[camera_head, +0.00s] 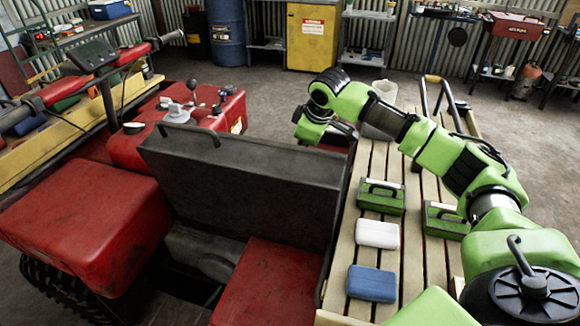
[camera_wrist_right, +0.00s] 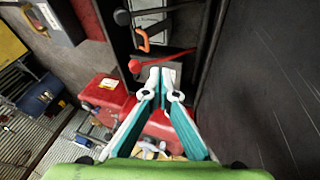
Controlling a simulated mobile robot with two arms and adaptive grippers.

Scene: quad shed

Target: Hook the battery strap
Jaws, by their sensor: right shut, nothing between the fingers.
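In the right wrist view my right gripper (camera_wrist_right: 163,74) is shut and empty, its teal and white fingers together at the tips. Just beyond the tips is a small grey plate with a thin red bar ending in a red knob (camera_wrist_right: 135,66). An orange hook-shaped piece (camera_wrist_right: 143,40) hangs above it, near dark bars; I cannot tell whether it belongs to the battery strap. The tips look apart from the hook. In the head view my right arm reaches across to the raised dark panel (camera_head: 240,180) of the red quad (camera_head: 85,220), and the panel hides the fingers. My left gripper is out of view.
The dark panel stands close on the right of the wrist view. A slatted wooden bench (camera_head: 340,270) holds two green cases (camera_head: 381,198) (camera_head: 444,220), a white case (camera_head: 377,234) and a blue case (camera_head: 371,284). A pale bucket (camera_head: 381,118) stands beyond.

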